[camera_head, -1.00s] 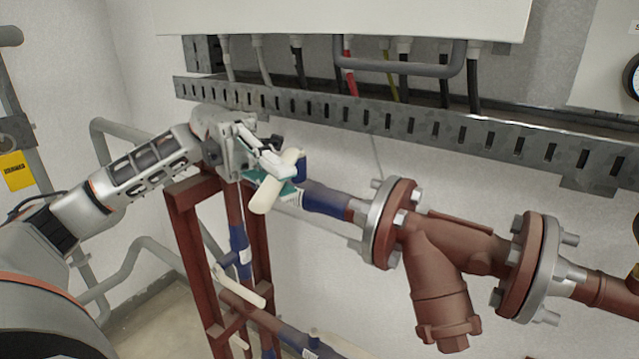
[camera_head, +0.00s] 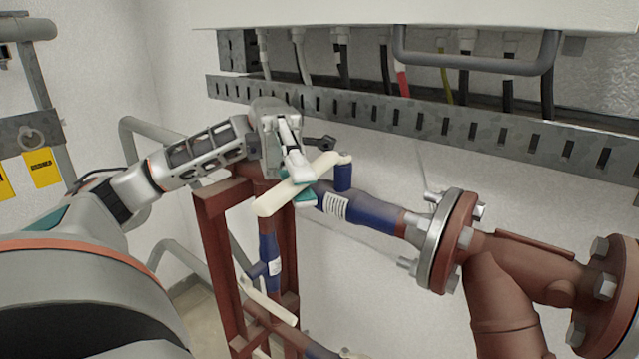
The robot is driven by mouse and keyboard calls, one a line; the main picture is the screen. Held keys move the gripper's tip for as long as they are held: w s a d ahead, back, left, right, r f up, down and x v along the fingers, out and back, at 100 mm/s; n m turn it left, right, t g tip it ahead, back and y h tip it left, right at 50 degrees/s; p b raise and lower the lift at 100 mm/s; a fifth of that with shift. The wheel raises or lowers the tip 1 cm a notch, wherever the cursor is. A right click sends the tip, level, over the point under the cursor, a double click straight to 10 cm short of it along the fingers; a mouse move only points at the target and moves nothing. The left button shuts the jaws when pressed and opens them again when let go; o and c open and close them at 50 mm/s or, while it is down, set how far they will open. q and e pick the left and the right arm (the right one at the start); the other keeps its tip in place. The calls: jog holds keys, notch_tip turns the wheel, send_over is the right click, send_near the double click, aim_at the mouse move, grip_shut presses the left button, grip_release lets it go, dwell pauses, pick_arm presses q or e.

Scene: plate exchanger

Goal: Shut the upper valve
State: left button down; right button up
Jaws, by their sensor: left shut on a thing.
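The upper valve has a blue body (camera_head: 362,214) on the horizontal pipe, with a white label and a short blue stem. Its cream lever handle (camera_head: 272,204) slants from the stem at upper right down to lower left, at an angle across the pipe. My left gripper (camera_head: 300,182) comes in from the left and is shut on the middle of this handle. The fingers hide part of the handle. My right gripper is not in view.
A lower blue valve (camera_head: 268,262) with a cream handle (camera_head: 268,300) sits on the vertical pipe below. A red frame (camera_head: 213,260) stands under my left gripper. A slotted cable tray (camera_head: 390,115) runs close above. A flange (camera_head: 447,240) is to the right.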

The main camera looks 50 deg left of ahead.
pick_arm(q)
jog(key=shift+a+f, duration=0.1)
jog(key=shift+a, duration=0.05)
jog(key=shift+g, duration=0.3)
dwell(0.3)
jog(key=c, duration=2.1)
grip_release()
